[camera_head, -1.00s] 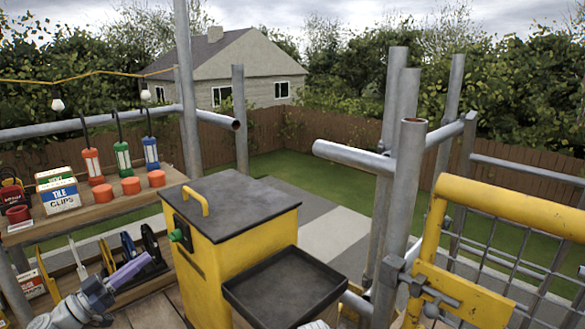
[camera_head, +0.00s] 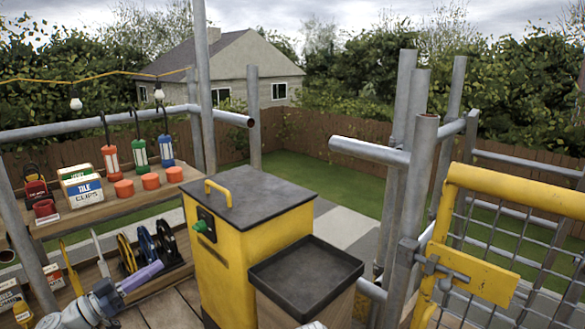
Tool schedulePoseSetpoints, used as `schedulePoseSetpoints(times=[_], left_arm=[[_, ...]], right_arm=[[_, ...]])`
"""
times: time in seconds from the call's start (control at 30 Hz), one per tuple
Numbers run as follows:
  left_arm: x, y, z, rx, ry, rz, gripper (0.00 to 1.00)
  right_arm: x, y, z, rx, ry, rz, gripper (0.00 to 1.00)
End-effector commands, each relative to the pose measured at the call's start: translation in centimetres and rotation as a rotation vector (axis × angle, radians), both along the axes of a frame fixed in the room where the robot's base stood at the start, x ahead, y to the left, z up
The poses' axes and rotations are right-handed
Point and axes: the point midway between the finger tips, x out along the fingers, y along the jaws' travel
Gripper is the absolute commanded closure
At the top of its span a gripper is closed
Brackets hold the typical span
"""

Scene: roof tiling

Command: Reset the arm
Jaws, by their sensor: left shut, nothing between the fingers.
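My left arm comes in at the bottom left, and my left gripper (camera_head: 150,272) has purple fingers pointing up and to the right. Its fingers are together with nothing between them. It is in front of the lower shelf, left of the yellow cabinet, and overlaps the shelf's edge in the picture. I cannot tell its exact distance from the shelf. My right gripper does not show.
The yellow cabinet (camera_head: 232,262) with a dark lid and a black tray (camera_head: 305,272) fill the middle. A shelf at left holds a tile clips box (camera_head: 84,191), lanterns and orange pucks. Scaffold poles and a yellow gate (camera_head: 478,270) stand at right.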

Motion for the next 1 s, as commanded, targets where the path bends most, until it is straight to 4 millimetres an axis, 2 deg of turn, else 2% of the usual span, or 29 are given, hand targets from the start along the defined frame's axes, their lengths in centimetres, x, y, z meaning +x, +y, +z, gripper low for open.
schedulePoseSetpoints(times=[0.27,0.43,0.53,0.7,0.8,0.9,1.0], left_arm=[[0.7,-5.6,-3.4,0.048,0.186,-0.115,1.00],[0.7,-10.9,-6.9,0.112,0.382,-0.210,1.00],[-0.1,-15.1,-10.0,0.182,0.549,-0.276,1.00],[-3.5,-22.6,-17.0,0.393,0.932,-0.345,1.00],[-6.1,-25.4,-20.7,0.546,1.139,-0.313,1.00],[-8.7,-27.0,-23.7,0.710,1.305,-0.229,1.00],[-10.7,-27.5,-25.6,0.851,1.417,-0.107,1.00]], right_arm=[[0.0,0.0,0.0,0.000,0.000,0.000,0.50],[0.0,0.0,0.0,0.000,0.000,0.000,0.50],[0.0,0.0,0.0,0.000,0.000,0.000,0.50],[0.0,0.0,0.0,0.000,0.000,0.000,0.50],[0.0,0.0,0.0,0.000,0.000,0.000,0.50],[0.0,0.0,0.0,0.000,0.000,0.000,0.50],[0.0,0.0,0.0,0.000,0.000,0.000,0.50]])
